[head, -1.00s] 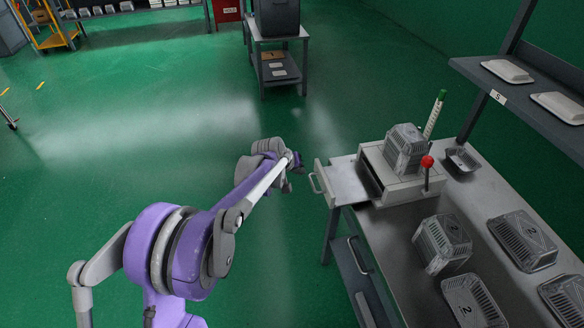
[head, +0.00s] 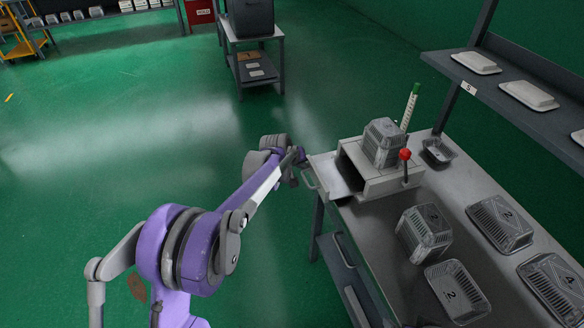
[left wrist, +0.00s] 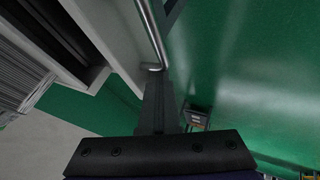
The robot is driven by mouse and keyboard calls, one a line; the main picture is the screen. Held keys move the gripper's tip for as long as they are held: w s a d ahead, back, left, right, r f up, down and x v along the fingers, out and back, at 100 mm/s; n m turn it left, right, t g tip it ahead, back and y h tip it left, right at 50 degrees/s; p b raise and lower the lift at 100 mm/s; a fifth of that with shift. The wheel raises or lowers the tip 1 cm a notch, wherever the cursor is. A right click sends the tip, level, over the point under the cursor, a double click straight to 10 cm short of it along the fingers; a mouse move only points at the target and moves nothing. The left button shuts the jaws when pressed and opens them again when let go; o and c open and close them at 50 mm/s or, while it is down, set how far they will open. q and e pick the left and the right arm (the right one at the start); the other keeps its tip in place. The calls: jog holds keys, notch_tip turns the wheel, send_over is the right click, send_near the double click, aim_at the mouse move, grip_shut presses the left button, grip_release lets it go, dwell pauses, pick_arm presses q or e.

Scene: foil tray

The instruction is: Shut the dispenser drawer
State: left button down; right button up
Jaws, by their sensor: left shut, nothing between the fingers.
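The dispenser (head: 395,181) is a pale box on the bench with a red-knobbed lever (head: 405,155). Its drawer (head: 331,174) sticks out of the left side, partly open. The drawer has a bar handle (head: 309,179), which also shows in the left wrist view (left wrist: 151,35). My left gripper (head: 300,156) is at the outer end of the drawer, beside its far corner. In the left wrist view the shut fingers (left wrist: 159,95) reach toward the handle's near end; I cannot tell whether they touch it. My right gripper is out of view.
A ribbed container (head: 382,143) sits on the dispenser. Several foil trays lie on the bench, such as this one (head: 457,290). A shelf (head: 515,92) with trays overhangs the right side.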

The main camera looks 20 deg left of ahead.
pick_arm(q)
jog(key=p, duration=0.1)
send_near(342, 159)
jog(key=x, duration=0.5)
jog(key=shift+s+a+f, duration=0.15)
jog(key=shift+a+f, duration=0.05)
jog(key=shift+a, duration=0.1)
jog(key=shift+d, duration=0.25)
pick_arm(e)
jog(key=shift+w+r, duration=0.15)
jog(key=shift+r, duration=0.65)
